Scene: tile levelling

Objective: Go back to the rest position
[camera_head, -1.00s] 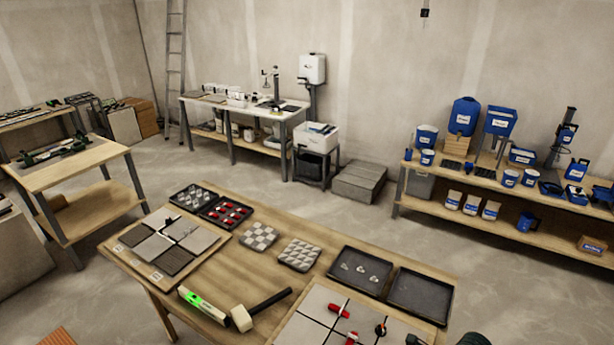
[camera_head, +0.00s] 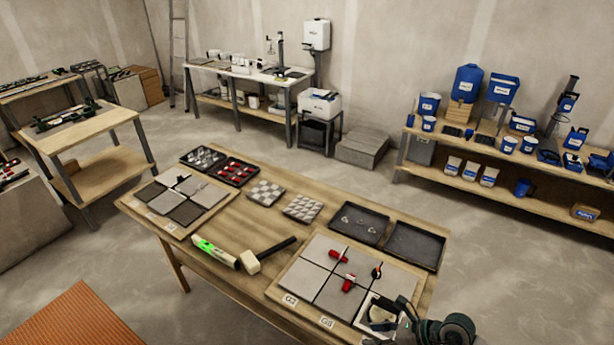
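My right gripper (camera_head: 378,318) is at the bottom right, over the front corner of the right tile board (camera_head: 268,291). Its dark fingers are small and partly hidden by the wrist, so I cannot tell whether they are open. A pale patch lies below them. The board bears large grey tiles (camera_head: 325,250) with red levelling pieces (camera_head: 348,284) and a black-and-red piece (camera_head: 376,272) on the joints. My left gripper is out of view.
The wooden table (camera_head: 222,252) also bears a mallet (camera_head: 265,255), a green level (camera_head: 214,251), a left tile board (camera_head: 150,225), mosaic samples (camera_head: 303,207) and black trays (camera_head: 415,246). An orange ribbed panel (camera_head: 80,318) lies at the lower left. Grey floor surrounds the table.

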